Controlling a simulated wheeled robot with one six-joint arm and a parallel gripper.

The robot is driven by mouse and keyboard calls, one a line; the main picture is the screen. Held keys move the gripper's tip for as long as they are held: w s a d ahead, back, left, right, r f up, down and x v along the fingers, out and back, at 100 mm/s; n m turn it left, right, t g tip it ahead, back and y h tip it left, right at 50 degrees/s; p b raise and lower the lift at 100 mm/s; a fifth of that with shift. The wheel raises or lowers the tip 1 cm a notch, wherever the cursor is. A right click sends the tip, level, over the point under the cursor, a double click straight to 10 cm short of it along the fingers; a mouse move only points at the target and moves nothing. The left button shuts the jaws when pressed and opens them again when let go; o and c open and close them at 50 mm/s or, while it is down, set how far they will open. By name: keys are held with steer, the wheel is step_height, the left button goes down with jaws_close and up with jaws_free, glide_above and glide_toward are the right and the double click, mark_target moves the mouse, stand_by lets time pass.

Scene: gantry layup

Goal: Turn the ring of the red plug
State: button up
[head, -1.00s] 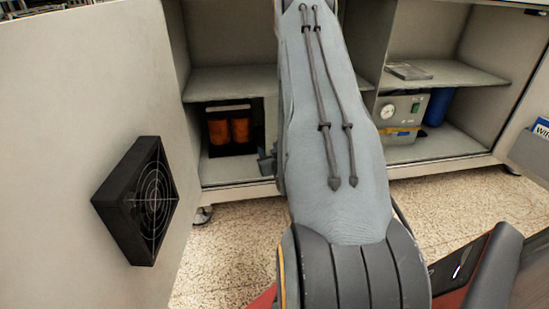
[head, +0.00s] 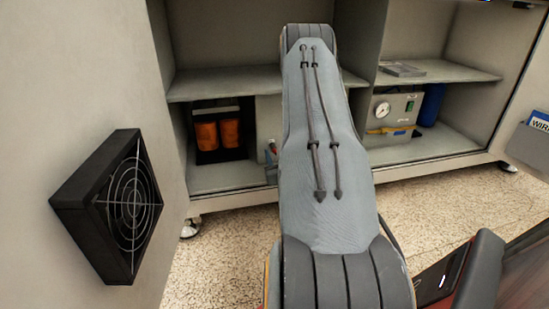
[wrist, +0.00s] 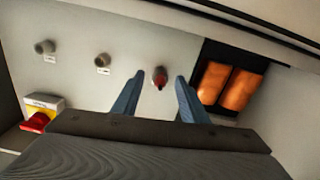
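The red plug (wrist: 160,78) sticks out of a pale panel inside the cabinet, in the middle of the wrist view. My gripper (wrist: 158,92) is open, with one blue-grey finger on each side of the plug in the picture. The fingers appear apart from it, and I cannot tell how far it is beyond the tips. The plug's ring is too small to make out. In the head view my arm hides most of the gripper and panel.
Two grey plugs (wrist: 103,61) (wrist: 45,47) are left of the red one. Orange coils (wrist: 225,86) in a black frame stand to the right; they also show in the head view (head: 217,134). A cabinet door with a black fan (head: 115,205) stands open at left.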

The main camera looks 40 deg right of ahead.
steer(key=shift+w+d, duration=0.1)
steer(key=shift+w, duration=0.1)
steer(key=shift+c, duration=0.2)
jaws_close()
